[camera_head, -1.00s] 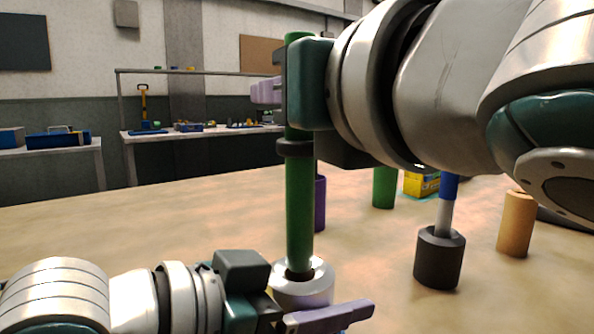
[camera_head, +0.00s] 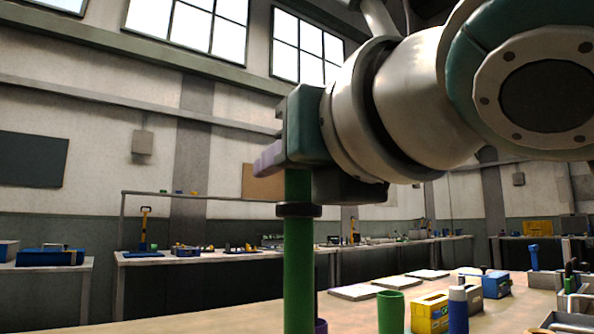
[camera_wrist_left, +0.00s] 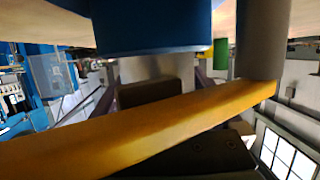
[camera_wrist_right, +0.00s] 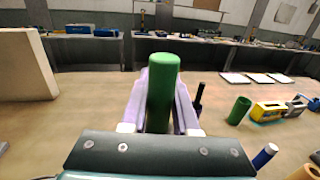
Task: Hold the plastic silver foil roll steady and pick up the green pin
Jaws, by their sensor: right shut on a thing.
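The green pin (camera_head: 298,270) stands upright as a long green rod with a dark collar. My right gripper (camera_head: 283,160) is shut on its upper part. In the right wrist view the green pin (camera_wrist_right: 163,90) rises between the pale purple fingers. The pin's lower end is cut off by the bottom of the head view, so I cannot tell whether it is in the silver foil roll. The silver foil roll is not visible in the head view. My left gripper is outside the head view; the left wrist view is crowded and its jaw state is unclear.
A large pale block (camera_wrist_right: 26,65) is at the left in the right wrist view.

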